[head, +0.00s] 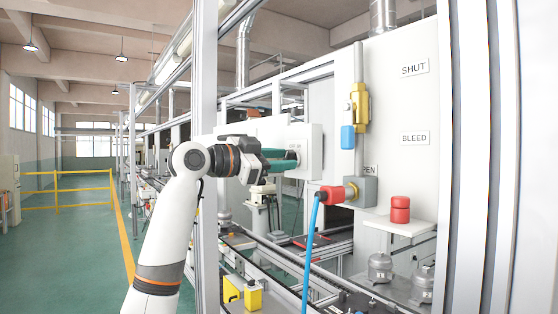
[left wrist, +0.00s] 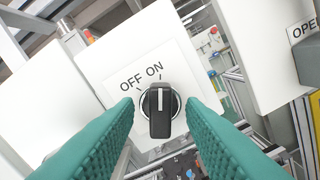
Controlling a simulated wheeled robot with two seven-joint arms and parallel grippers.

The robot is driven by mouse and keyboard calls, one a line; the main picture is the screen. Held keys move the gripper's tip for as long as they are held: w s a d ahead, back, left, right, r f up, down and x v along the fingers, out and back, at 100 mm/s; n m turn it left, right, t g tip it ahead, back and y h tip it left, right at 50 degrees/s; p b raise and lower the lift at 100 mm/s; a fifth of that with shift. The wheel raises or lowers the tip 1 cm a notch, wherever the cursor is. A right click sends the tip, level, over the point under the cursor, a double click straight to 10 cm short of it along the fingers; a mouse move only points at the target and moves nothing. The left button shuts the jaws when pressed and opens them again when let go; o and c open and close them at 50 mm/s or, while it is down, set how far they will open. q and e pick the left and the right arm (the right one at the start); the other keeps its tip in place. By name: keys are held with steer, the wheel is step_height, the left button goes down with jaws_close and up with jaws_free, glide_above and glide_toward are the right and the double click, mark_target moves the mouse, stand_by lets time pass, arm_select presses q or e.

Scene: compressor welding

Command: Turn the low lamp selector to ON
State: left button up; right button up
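The lamp selector (left wrist: 160,108) is a black knob with a white pointer line, on a white plate labelled OFF and ON in the left wrist view. The pointer is straight up in the picture, towards the ON label (left wrist: 154,70); the OFF label (left wrist: 130,83) is to its left. My left gripper (left wrist: 160,104) is open, with one teal finger on each side of the knob and a visible gap on both sides. My right gripper is not in view.
A metal upright (head: 206,100) stands beside my left arm. A conveyor line lies below.

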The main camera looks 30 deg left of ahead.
arm_select(q)
steer(key=b+v, duration=0.4)
steer(key=v, duration=0.8)
steer(key=shift+b, duration=0.4)
steer(key=shift+w+f, duration=0.1)
steer(key=shift+f, duration=0.05)
